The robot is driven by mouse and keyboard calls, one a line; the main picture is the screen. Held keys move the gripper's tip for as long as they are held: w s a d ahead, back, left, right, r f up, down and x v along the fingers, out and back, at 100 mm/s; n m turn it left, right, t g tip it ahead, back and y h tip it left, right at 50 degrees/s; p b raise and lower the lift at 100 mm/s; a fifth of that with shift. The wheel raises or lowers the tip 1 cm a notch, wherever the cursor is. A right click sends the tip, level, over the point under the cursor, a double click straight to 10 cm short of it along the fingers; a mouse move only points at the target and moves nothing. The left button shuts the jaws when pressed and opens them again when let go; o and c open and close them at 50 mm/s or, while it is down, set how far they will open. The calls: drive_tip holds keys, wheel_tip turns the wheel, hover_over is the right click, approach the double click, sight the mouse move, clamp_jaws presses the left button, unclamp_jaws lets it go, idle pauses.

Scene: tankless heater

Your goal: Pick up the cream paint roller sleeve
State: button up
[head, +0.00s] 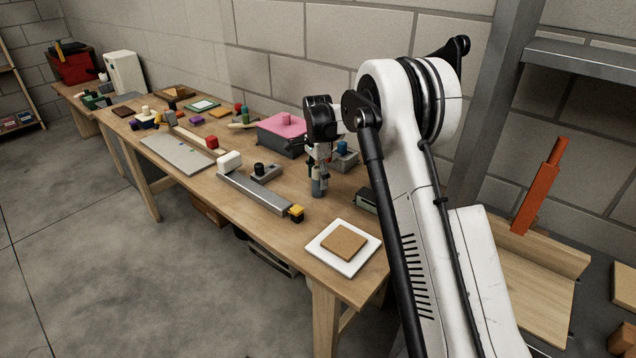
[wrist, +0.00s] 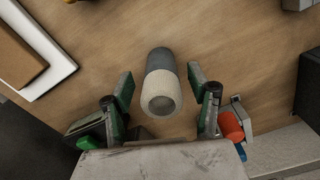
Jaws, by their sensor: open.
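The cream paint roller sleeve (wrist: 161,94) shows in the wrist view as a short, ribbed, hollow cylinder with its round open end toward the camera. A grey-blue cylindrical part (wrist: 160,60) adjoins its far end; I cannot tell if they are one piece. My gripper (wrist: 159,80) is open, with one green-sided finger on each side of the sleeve and visible gaps between. In the head view, my gripper (head: 320,158) points down over an upright greyish cylinder (head: 319,187) on the wooden workbench (head: 315,228). The sleeve's cream part is hard to make out there.
A pink-topped grey box (head: 283,130) stands behind left of my gripper. A grey bar with a yellow end (head: 258,194) lies in front left. A white tile with a brown square (head: 342,247) lies near the front edge. A small block with a blue knob (head: 343,155) stands close behind right.

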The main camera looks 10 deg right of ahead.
sight(318, 185)
wheel_tip(318, 185, down, 4)
drive_tip(key=shift+w+r, duration=0.1)
drive_tip(key=shift+r, duration=0.15)
drive_tip(key=shift+c, duration=0.5)
clamp_jaws()
